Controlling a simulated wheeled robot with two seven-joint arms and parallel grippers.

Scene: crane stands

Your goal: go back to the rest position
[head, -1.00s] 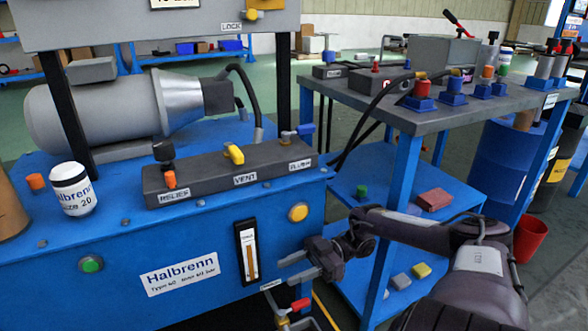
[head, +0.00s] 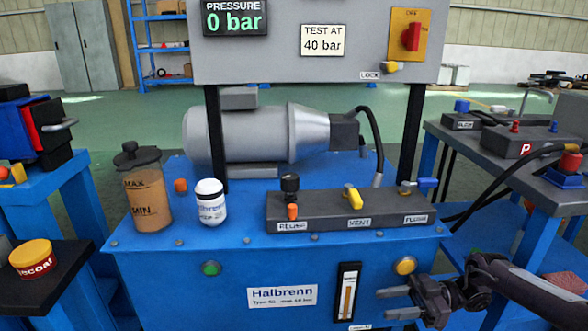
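My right gripper (head: 386,303) is at the lower right in the head view, in front of the blue front of the Halbrenn unit (head: 230,292). Its two fingers point left and stand apart, with nothing between them. It is to the right of the sight gauge (head: 347,292) and below the yellow button (head: 404,265). I cannot tell whether it touches the front. My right arm (head: 530,292) comes in from the right edge. My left gripper is not in view.
The unit's top bears a brown oil jar (head: 149,205), a white bottle (head: 211,208) and a valve block (head: 345,209). The panel above (head: 300,60) reads 0 bar. A grey-topped table (head: 480,160) with hoses is at right. A black-topped stand (head: 62,275) is at left.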

